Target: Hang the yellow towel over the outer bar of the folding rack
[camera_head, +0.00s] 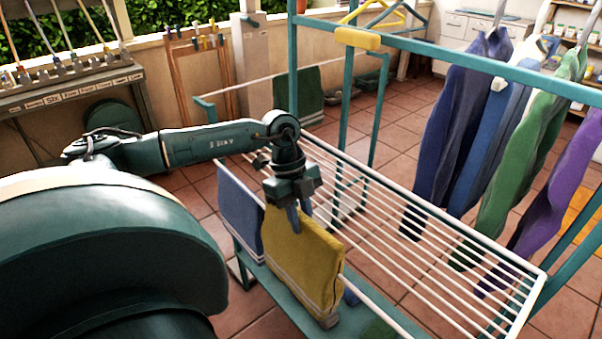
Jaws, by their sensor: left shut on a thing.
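The yellow towel (305,263) hangs folded at the near side of the white folding rack (400,215), at the outer bar (378,306). The bar shows to the right of the towel. The towel hides the bar behind it, so I cannot tell whether the fold rests on the bar or sits a little above it. My left gripper (294,219) points down and is shut on the towel's top edge, near its left part. My right gripper is not in view.
A blue towel (240,212) hangs just left of the yellow one. A teal garment rail (480,66) with hanging clothes (455,125) stands over the rack, and a yellow block (357,39) sits on it. A dark green towel (299,98) hangs at the back. A tool shelf (75,88) stands left.

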